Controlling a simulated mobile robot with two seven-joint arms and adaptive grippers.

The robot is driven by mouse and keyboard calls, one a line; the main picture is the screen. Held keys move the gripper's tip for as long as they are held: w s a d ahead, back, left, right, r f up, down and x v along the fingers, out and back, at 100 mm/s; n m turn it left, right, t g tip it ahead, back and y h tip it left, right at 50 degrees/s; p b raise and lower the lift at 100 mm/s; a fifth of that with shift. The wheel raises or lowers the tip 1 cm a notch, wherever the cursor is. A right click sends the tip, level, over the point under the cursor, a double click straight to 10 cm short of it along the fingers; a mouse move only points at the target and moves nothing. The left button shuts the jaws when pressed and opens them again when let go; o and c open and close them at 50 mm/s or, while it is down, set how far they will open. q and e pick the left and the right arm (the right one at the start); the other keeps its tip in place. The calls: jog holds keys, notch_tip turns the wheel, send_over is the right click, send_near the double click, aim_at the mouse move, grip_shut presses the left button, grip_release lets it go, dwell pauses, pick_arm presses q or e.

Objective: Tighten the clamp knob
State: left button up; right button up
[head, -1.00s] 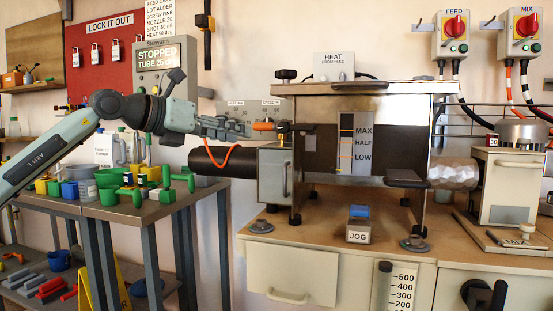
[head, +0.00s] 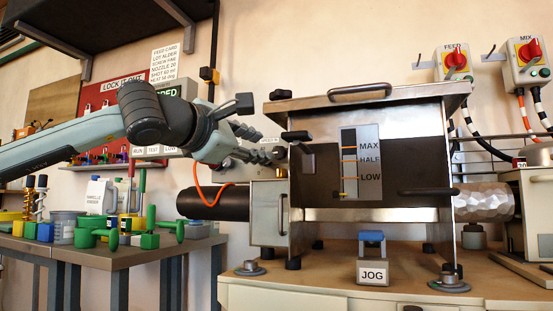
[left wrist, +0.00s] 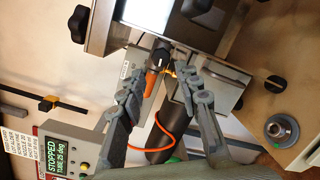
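My left gripper (head: 275,155) is beside the upper left side of the steel hopper (head: 400,170). In the left wrist view its two fingers (left wrist: 160,85) are spread apart, with an orange piece (left wrist: 153,84) and a dark round part (left wrist: 160,55) showing between them; I see no grip on either. A black lever (head: 296,137) sticks out just above the fingertips. I cannot tell which is the clamp knob. My right gripper is out of view.
The black barrel (head: 212,203) with its orange cable (head: 205,197) runs below the gripper. A grey box (head: 268,213) stands under the fingertips. The JOG pedestal (head: 371,262) is in front. A side table (head: 110,255) with several coloured parts is at left.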

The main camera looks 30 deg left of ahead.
aim_at(277, 152)
pick_arm(q)
jog(key=w, duration=0.6)
jog(key=shift+a, duration=0.2)
jog(key=shift+c, duration=0.3)
grip_shut()
